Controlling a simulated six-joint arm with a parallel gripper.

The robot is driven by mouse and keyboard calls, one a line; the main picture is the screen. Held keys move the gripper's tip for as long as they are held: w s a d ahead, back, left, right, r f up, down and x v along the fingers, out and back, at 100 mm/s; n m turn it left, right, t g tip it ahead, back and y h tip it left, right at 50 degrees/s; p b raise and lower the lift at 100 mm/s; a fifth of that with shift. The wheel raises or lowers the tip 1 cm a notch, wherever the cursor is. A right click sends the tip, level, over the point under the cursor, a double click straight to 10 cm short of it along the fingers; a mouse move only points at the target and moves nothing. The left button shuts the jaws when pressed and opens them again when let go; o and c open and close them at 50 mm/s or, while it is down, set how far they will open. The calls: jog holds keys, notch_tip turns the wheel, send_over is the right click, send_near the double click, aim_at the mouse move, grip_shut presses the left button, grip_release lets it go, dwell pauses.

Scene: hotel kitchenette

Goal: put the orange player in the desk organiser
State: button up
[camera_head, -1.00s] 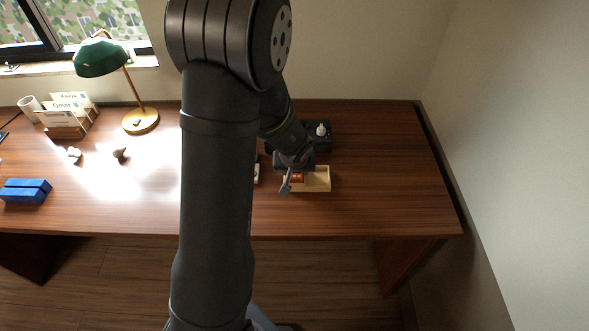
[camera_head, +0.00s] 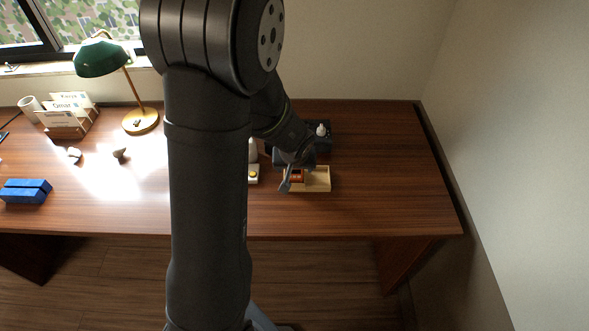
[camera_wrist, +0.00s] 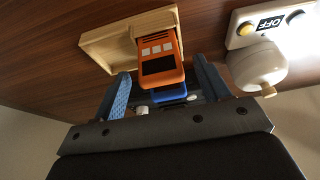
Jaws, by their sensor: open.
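The orange player (camera_wrist: 160,48), with a dark screen and pale buttons, shows in the wrist view between the two fingers of my gripper (camera_wrist: 163,84). My gripper is open, with gaps beside the player. The player overlaps the light wooden desk organiser (camera_wrist: 98,50) and appears to be inside its walls; its exact contact with the floor is hidden. In the head view the player (camera_head: 297,175) shows at the left part of the organiser (camera_head: 320,187), beside my gripper (camera_head: 289,181). A blue object (camera_wrist: 170,93) lies partly hidden behind the player.
A white device with a yellow button (camera_head: 253,174) stands left of the organiser, close to a finger. A dark box (camera_head: 322,142) with a white item stands behind. A blue case (camera_head: 25,191) and green lamp (camera_head: 103,60) are far left. The desk's right side is clear.

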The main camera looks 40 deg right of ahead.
aim_at(295, 171)
jog(key=v, duration=0.9)
jog(key=x, duration=1.2)
jog(key=shift+f, duration=0.1)
dwell(0.5)
